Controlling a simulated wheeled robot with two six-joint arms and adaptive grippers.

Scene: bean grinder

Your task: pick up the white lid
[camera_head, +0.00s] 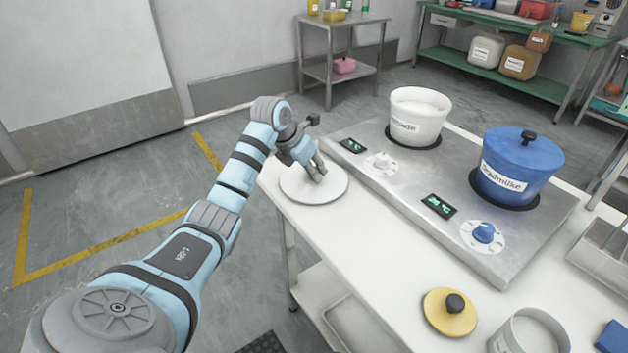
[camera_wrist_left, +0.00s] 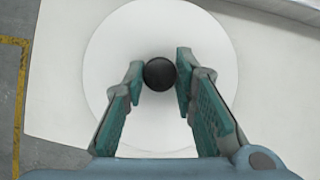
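The white lid (camera_head: 313,188) lies flat on the white table, near its left corner and beside the metal cooktop. In the left wrist view the lid (camera_wrist_left: 120,45) is a round white disc with a round black knob (camera_wrist_left: 159,74) at its middle. My left gripper (camera_head: 318,172) is over the lid and hides the knob in the head view. In the left wrist view its two teal fingers (camera_wrist_left: 160,80) stand on either side of the knob, with a small gap at least on the right side. My right gripper is not in view.
A white pot (camera_head: 418,117) and a blue lidded pot (camera_head: 519,165) stand on the cooktop (camera_head: 395,188). A yellow lid (camera_head: 449,313) with a black knob and an open white pot (camera_head: 528,335) are at the table's front right. The table between is clear.

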